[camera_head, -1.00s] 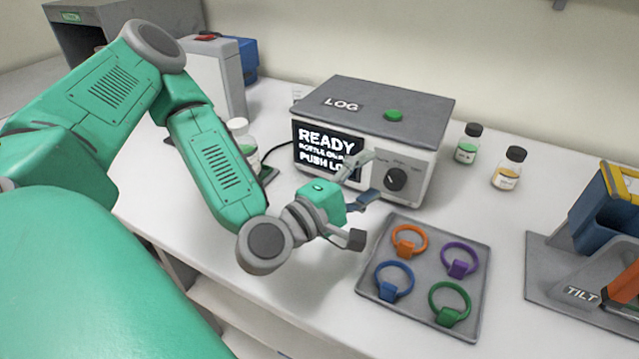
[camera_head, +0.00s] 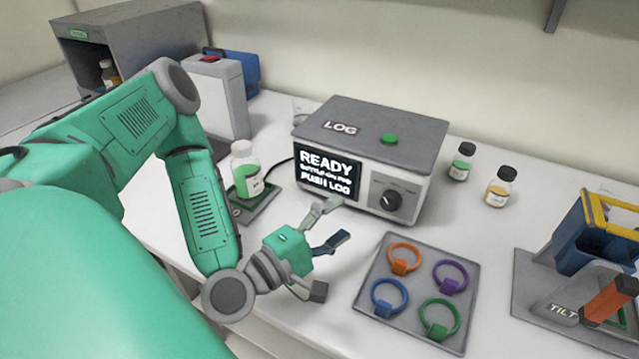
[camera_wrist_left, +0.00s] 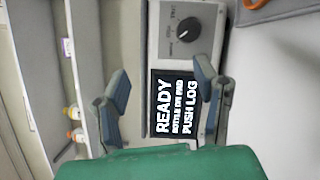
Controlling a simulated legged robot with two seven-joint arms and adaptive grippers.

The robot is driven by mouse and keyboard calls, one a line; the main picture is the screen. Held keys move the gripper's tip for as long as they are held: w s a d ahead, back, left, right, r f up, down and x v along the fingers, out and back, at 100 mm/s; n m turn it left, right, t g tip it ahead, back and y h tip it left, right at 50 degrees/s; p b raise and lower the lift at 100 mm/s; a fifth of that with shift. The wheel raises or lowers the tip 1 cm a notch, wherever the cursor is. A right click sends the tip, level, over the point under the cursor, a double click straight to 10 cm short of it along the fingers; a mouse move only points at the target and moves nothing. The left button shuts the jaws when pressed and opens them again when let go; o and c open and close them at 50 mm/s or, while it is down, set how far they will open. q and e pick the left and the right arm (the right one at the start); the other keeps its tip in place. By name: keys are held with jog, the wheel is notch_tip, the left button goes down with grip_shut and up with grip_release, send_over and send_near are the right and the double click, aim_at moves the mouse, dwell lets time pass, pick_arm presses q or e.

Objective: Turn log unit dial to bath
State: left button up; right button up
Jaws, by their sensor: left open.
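The log unit (camera_head: 372,142) is a grey-topped white box with a green button (camera_head: 390,139) on top. Its screen (camera_head: 327,173) reads READY, BOTTLE ON PAD, PUSH LOG. The black dial (camera_head: 391,200) is on its front face, right of the screen. In the left wrist view the dial (camera_wrist_left: 189,31) shows a white pointer mark; the labels around it are too small to read surely. My left gripper (camera_head: 334,222) is open and empty, in front of the unit, left of and apart from the dial. My right gripper is not in view.
A green-filled bottle (camera_head: 246,172) stands on a pad left of the unit. A grey tray (camera_head: 379,262) with coloured rings lies in front right. Two small bottles (camera_head: 461,162) stand behind right. A tilt stand (camera_head: 533,281) is at far right.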

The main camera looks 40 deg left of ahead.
pick_arm(q)
jog(key=shift+s+a+f+p, duration=0.15)
jog(key=shift+s+p, duration=0.25)
jog(key=shift+s, duration=0.55)
jog(key=shift+s+a+p, duration=0.1)
jog(key=shift+s+p, duration=0.25)
jog(key=shift+s, duration=0.55)
